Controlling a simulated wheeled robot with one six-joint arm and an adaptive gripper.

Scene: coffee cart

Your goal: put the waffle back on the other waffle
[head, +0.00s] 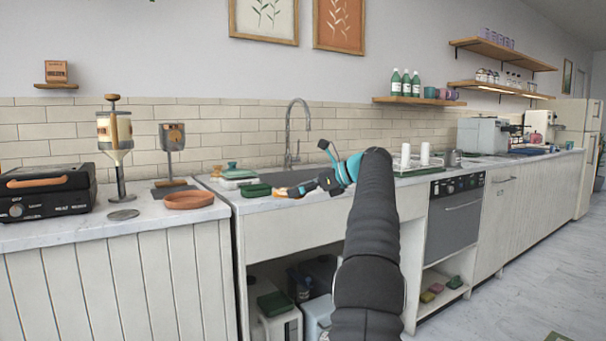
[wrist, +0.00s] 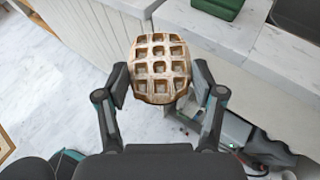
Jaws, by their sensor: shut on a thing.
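A square golden-brown waffle (wrist: 158,68) with a grid of pockets is held between the two fingers of my gripper (wrist: 160,84) in the wrist view. In the head view my gripper (head: 308,187) is out in front of the sink counter, with the brown waffle (head: 283,194) at its tip, small and partly hidden. The waffle appears raised, in front of the counter's front edge. I cannot make out a second waffle in either view. A round terracotta dish (head: 189,200) lies on the left counter; its inside looks empty from here.
A black waffle maker (head: 45,193) with an orange handle stands at the far left, lid down. Coffee dispensers (head: 116,140) stand beside the dish.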

